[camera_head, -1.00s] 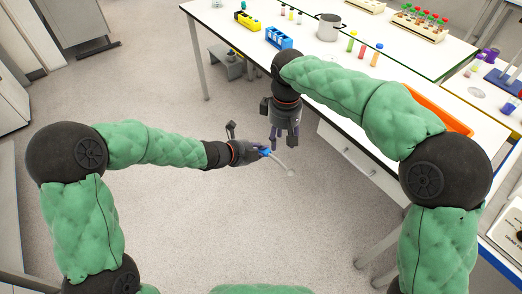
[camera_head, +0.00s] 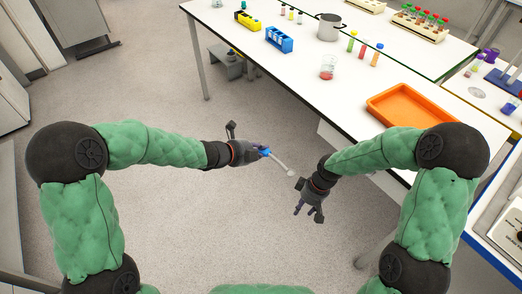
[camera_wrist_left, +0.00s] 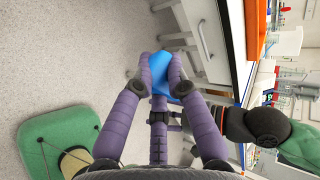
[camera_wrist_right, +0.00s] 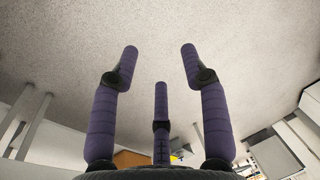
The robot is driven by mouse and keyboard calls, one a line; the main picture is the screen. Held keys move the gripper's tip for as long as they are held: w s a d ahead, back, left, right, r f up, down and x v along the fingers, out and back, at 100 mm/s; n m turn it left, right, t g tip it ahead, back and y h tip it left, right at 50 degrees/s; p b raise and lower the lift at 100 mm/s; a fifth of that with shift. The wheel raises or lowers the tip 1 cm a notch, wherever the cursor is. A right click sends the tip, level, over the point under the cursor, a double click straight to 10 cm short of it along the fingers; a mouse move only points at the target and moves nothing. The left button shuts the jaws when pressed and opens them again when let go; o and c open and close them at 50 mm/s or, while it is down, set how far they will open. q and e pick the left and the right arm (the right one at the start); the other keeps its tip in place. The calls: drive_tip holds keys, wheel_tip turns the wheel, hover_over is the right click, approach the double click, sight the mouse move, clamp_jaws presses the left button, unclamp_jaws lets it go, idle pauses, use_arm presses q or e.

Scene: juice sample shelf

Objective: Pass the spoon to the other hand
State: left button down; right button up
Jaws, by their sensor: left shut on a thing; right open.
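The spoon (camera_head: 281,163) has a blue handle and a pale head. My left gripper (camera_head: 262,153) is shut on its blue handle and holds it over the floor, in front of the white table. The pale head points right and slightly down in the head view. In the left wrist view the blue handle (camera_wrist_left: 181,78) sits between the fingertips. My right gripper (camera_head: 308,212) is open and empty, to the right of and below the spoon's head, apart from it. In the right wrist view the right gripper's fingers (camera_wrist_right: 160,55) are spread with only floor between them.
The white table (camera_head: 300,70) carries an orange tray (camera_head: 408,104), a beaker with red liquid (camera_head: 327,68), a blue rack (camera_head: 279,39), a yellow rack (camera_head: 247,20), a metal pot (camera_head: 329,27) and several coloured tubes. The floor (camera_head: 200,215) between my arms is clear.

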drive_tip(key=s+a+f+m+t+y, duration=0.1)
drive_tip(key=s+a+f+m, duration=0.3)
drive_tip(key=s+f+m, duration=0.5)
drive_tip(key=s+f, duration=0.5)
drive_tip(key=shift+y, duration=0.3)
